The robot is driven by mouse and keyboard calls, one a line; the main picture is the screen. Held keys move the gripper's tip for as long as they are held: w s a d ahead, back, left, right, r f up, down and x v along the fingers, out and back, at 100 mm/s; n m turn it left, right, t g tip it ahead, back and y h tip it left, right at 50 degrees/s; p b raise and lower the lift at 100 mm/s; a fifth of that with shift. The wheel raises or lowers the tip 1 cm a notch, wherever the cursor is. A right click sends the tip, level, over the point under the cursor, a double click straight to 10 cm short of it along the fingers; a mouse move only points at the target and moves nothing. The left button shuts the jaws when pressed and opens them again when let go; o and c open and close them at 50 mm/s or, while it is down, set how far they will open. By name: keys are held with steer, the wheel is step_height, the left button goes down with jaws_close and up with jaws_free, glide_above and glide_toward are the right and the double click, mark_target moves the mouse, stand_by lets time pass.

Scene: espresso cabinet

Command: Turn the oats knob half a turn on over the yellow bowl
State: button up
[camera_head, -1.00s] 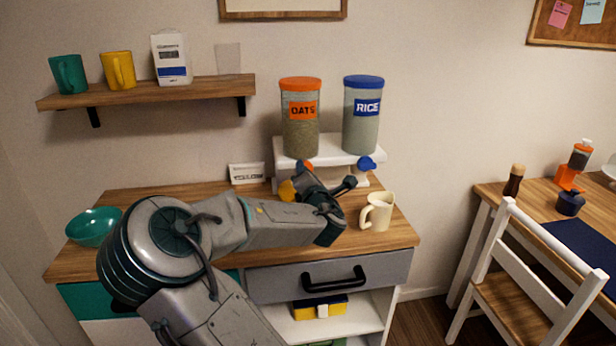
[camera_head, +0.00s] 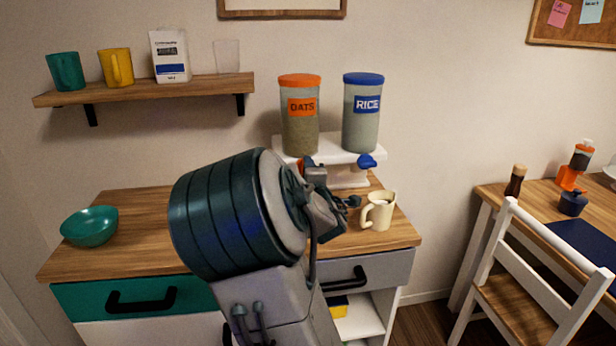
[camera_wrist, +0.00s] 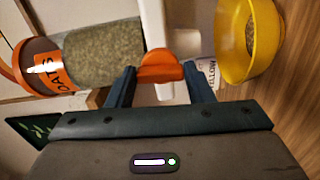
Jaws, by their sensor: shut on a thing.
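The oats dispenser (camera_head: 299,130) has an orange lid and stands on a white stand. Its orange knob (camera_wrist: 160,64) sits between the two fingers of my gripper (camera_wrist: 160,78), which is shut on it. In the head view my gripper (camera_head: 316,178) is at the knob under the oats dispenser, partly covered by my arm. The yellow bowl (camera_wrist: 236,70) is beside the knob in the wrist view, with some oats (camera_wrist: 250,35) at its bottom. My arm hides the bowl in the head view.
The rice dispenser (camera_head: 361,125) with its blue knob (camera_head: 367,161) stands right of the oats. A cream mug (camera_head: 378,212) is on the counter near the right edge. A green bowl (camera_head: 90,226) is at the left, with clear counter beside it. A white card (camera_wrist: 209,73) reads YELLOW.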

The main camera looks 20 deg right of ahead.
stand_by(0.5)
steer(key=o, duration=1)
steer(key=v, duration=1.3)
steer(key=shift+s+a+b, duration=0.15)
steer(key=shift+s+b, duration=0.2)
steer(key=shift+b, duration=0.05)
